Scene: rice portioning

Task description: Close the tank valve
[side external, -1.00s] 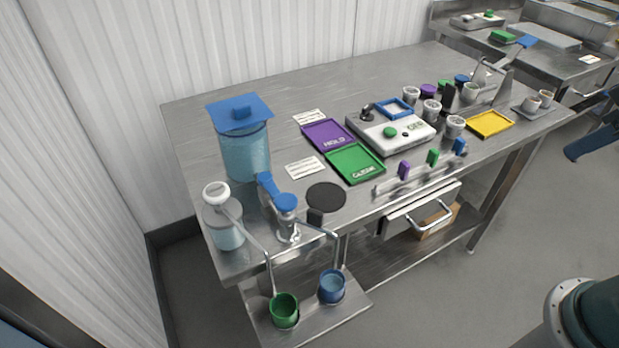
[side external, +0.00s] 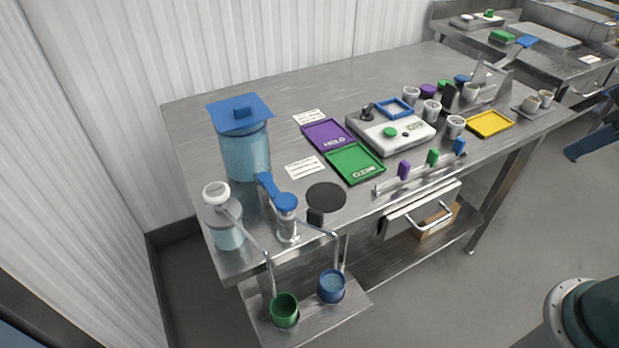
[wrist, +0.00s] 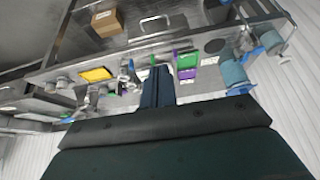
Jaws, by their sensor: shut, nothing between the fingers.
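The tank (side external: 245,152) is a translucent blue cylinder under a square blue lid, standing at the table's left end. The tank valve (side external: 277,193) has a blue lever on a metal tap body, in front of the tank. The lever slants back from the tap toward the tank. In the wrist view the tank (wrist: 235,73) is small, at the upper right, and the valve is too small to read. My gripper (wrist: 158,72) is shut and empty, well away from the valve. I cannot make out my gripper in the side view.
A black disc (side external: 326,196), purple tray (side external: 325,136) and green tray (side external: 355,165) lie to the right.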

